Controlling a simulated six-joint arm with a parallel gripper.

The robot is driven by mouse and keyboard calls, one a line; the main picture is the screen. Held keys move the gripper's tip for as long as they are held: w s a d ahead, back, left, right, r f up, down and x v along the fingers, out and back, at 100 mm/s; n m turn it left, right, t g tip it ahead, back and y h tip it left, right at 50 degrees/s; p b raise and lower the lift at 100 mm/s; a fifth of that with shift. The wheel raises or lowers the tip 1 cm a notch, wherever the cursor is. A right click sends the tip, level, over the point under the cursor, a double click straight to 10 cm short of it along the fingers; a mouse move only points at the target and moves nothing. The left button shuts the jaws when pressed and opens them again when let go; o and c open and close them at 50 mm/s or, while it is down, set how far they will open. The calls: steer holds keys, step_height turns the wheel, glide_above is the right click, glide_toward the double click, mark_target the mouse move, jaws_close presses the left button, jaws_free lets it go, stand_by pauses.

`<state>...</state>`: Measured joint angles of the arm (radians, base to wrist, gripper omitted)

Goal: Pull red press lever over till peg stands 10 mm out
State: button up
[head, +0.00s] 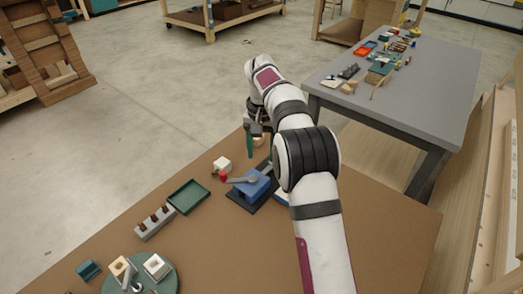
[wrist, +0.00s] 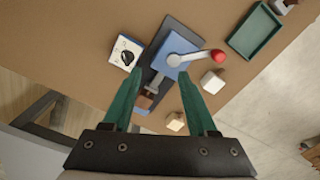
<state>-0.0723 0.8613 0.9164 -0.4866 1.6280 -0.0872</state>
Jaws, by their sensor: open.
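The blue press (wrist: 160,48) sits on a dark base plate (wrist: 186,34) on the brown table. It also shows in the head view (head: 252,188). Its grey lever (wrist: 192,57) runs from a round pivot on top to a red ball (wrist: 217,56), which points right in the wrist view; the ball is at the left of the press in the head view (head: 223,176). A grey rod-like part and a brown piece (wrist: 145,100) show between my fingers; I cannot tell how far any peg stands out. My gripper (wrist: 160,73) is open and empty, above the press's near end, apart from the lever.
A white block (wrist: 213,82) and a cream block (wrist: 175,122) lie near the press. A white card (wrist: 126,52) lies beside its base. A green tray (head: 188,196), a grey rack (head: 158,222) and a round green turntable (head: 165,281) stand farther left. Bare table lies at the front right.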

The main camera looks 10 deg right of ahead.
steer(key=shift+a, duration=0.1)
steer(key=shift+c, duration=0.8)
steer(key=s+a+t, duration=0.1)
steer(key=a, duration=0.1)
steer(key=s+a+n+t, duration=0.1)
steer(key=s+a, duration=0.1)
steer(key=a, duration=0.1)
steer(key=s+a+n, duration=0.1)
steer(key=a, duration=0.1)
steer(key=shift+s+a+r+t+h, duration=0.1)
steer(key=shift+s+a+t+h, duration=0.15)
steer(key=shift+t+h, duration=0.15)
steer(key=c, duration=0.7)
steer(key=shift+n+t+y, duration=0.3)
steer(key=shift+n+t, duration=0.4)
steer(key=shift+n, duration=0.1)
steer(key=s+a, duration=0.3)
steer(key=shift+s+a, duration=0.1)
steer(key=shift+a, duration=0.1)
jaws_close()
steer(key=w+f, duration=0.7)
steer(key=f, duration=0.2)
steer(key=shift+w+f, duration=0.2)
steer(key=shift+f, duration=0.2)
steer(key=shift+w+a, duration=0.1)
